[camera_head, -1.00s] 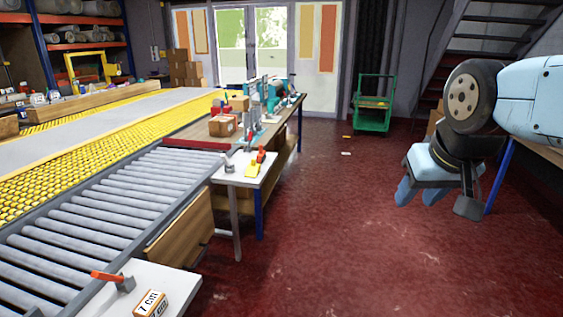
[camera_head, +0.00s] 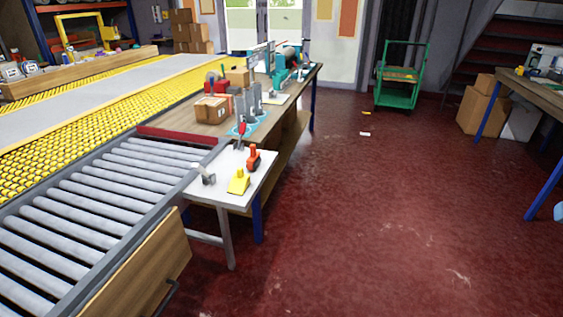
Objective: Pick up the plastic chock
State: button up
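A yellow wedge-shaped piece that looks like the plastic chock (camera_head: 238,182) lies near the front edge of a small white side table (camera_head: 211,191). An orange-red tool with a dark part (camera_head: 253,158) stands just behind it to the right. A grey-headed tool (camera_head: 203,174) lies to its left. My gripper is out of view. Only a small light-blue bit, probably my arm, shows at the right edge.
A roller conveyor (camera_head: 80,214) runs along the left, with a wooden panel (camera_head: 138,275) at its near side. A workbench (camera_head: 190,127) with boxes and machines adjoins the table. Open red floor (camera_head: 390,225) lies to the right. A green cart (camera_head: 397,97) stands behind.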

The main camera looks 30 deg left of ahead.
aim_at(240, 181)
jog(key=u, duration=0.05)
jog(key=i, duration=1.05)
jog(key=u, duration=0.85)
jog(key=i, duration=0.9)
jog(key=u, duration=0.55)
jog(key=k, duration=0.7)
jog(key=u, duration=0.3)
jog(key=i, duration=0.75)
jog(key=z, duration=0.1)
